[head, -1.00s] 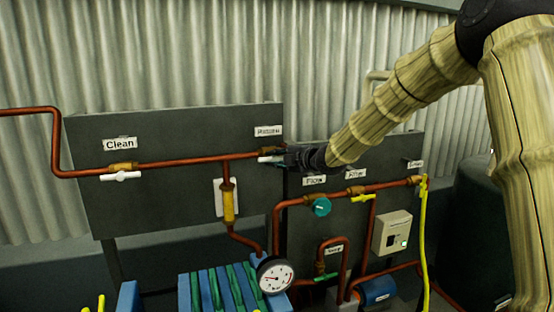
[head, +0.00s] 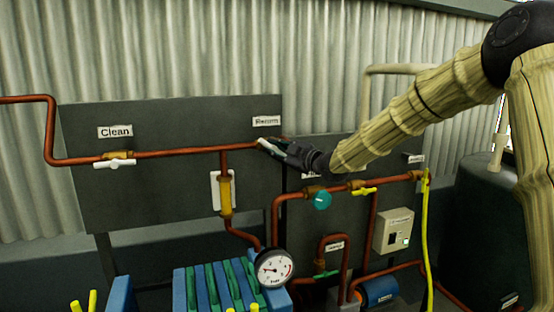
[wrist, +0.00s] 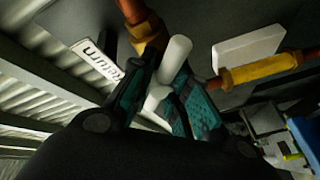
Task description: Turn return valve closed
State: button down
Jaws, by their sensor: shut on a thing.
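The return valve is a brass fitting (wrist: 148,35) on the copper pipe, with a white lever handle (wrist: 174,60), under the white "Return" label (head: 266,121). My gripper (head: 284,149) is at the right end of the upper panel and shut on the white handle. In the wrist view the handle lies between the two teal-padded fingers of my gripper (wrist: 160,95). In the head view the handle's free end (head: 263,143) sticks out to the upper left, tilted against the pipe. My gripper hides most of the valve body in the head view.
The clean valve (head: 116,161) with its white handle is farther left on the same pipe. A yellow flow tube (head: 225,195) hangs below. A teal knob (head: 322,200), a yellow-handled valve (head: 364,191) and a gauge (head: 275,269) are below my gripper.

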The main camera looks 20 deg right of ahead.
jog(key=m+t+b, duration=0.1)
jog(key=m+b, duration=0.1)
jog(key=m+t+b, duration=0.1)
jog(key=m+b, duration=0.1)
jog(key=b, duration=0.1)
jog(key=m+t+b, duration=0.1)
jog(key=m+b, duration=0.1)
jog(key=b, duration=0.1)
jog(key=shift+a+f+m, duration=0.15)
jog(key=shift+f+m, duration=0.15)
jog(key=shift+m, duration=0.1)
jog(key=m+b, duration=0.1)
jog(key=m, duration=0.1)
jog(key=m+t+h+b, duration=0.1)
jog(key=b, duration=0.1)
jog(key=shift+r+m, duration=0.2)
jog(key=shift+m, duration=0.2)
jog(key=shift+r+m+t+h+b, duration=0.15)
jog(key=shift+m+t+h+b, duration=0.4)
jog(key=shift+m+b, duration=0.4)
jog(key=shift+r, duration=0.15)
jog(key=c, duration=1.4)
grip_release()
jog(key=shift+w+a, duration=0.15)
jog(key=shift+f, duration=0.25)
jog(key=shift+f, duration=0.1)
